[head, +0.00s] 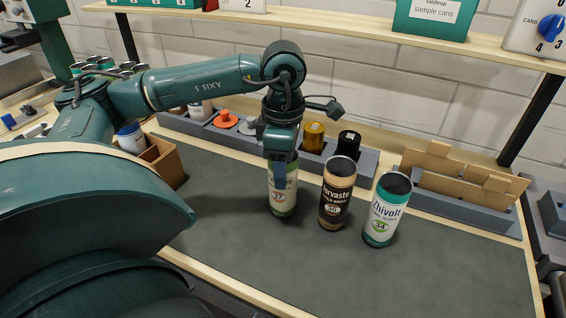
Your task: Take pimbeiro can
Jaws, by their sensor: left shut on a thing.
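A cream and green can (283,201) with a reddish mark stands on the dark mat. My left gripper (280,180) comes down from above and is shut on it. The gripper hides the upper part of the can, and its name cannot be read, so I cannot confirm that it is the pimbeiro can. The can is upright and appears to be at the mat surface; I cannot tell whether it is slightly lifted. My right gripper is not in view.
A black and tan can (337,205) and a white and teal can (386,222) stand close to the right. Behind is a grey rack (315,166) with coloured parts. A holder with brown cards (464,198) is at right. The front mat (260,260) is clear.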

